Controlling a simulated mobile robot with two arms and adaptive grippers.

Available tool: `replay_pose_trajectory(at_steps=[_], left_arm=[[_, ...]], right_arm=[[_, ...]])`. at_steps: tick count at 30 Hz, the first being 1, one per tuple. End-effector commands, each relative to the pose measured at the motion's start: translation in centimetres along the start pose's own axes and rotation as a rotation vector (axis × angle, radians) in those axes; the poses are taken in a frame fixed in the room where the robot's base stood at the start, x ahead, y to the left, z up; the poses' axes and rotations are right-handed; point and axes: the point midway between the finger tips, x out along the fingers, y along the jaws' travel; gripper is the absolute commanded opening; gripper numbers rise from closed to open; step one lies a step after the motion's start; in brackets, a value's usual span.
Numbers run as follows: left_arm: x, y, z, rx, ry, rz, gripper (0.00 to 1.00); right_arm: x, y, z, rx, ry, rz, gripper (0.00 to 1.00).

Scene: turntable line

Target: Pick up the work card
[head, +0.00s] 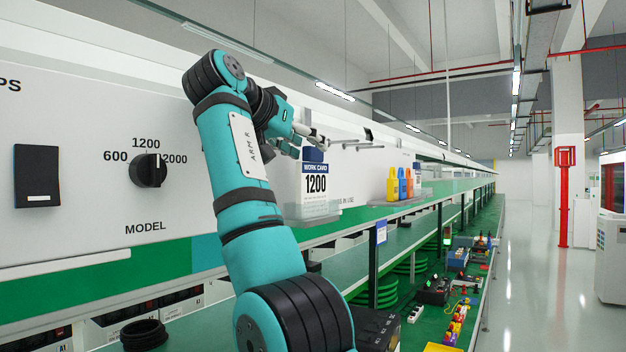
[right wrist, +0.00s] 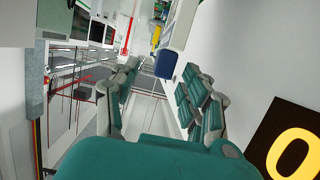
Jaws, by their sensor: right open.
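The work card (head: 316,185) is white with a dark blue header and the number 1200. It stands upright in a clear holder (head: 311,212) on the ledge against the white wall, with a blue block-like piece (head: 313,155) at its top. My right gripper (head: 312,140) is just above and beside that blue piece, partly overlapping in the picture. In the right wrist view my right gripper (right wrist: 163,88) is open, with fingers apart and a blue piece (right wrist: 171,66) seen between them, farther off. Contact is not visible. My left gripper is not in view.
Yellow, blue and orange bottles (head: 402,183) stand on a small shelf right of the card. A model knob (head: 150,170) and a black switch (head: 37,176) are on the wall panel at left. A green conveyor line runs away to the right, beside a clear floor aisle (head: 520,270).

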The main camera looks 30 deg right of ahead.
Motion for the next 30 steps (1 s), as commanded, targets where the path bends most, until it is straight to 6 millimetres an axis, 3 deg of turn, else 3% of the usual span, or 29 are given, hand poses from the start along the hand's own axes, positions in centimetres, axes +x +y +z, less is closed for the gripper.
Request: replay_pose_trajectory(at_steps=[1, 6, 14, 25, 30], left_arm=[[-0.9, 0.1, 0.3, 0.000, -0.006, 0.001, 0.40], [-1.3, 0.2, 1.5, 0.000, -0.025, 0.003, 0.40], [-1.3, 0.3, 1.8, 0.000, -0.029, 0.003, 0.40], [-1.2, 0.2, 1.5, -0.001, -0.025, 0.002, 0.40], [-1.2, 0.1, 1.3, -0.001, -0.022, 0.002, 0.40]], right_arm=[[0.9, -0.1, -0.4, -0.002, -0.003, 0.002, 0.46], [2.9, -0.1, -0.2, -0.002, -0.001, 0.001, 0.46], [3.2, -0.1, -0.1, -0.001, 0.000, 0.000, 0.46], [3.2, -0.1, -0.1, -0.002, 0.000, 0.001, 0.00], [3.2, -0.1, 0.0, -0.002, -0.001, 0.001, 0.00]])
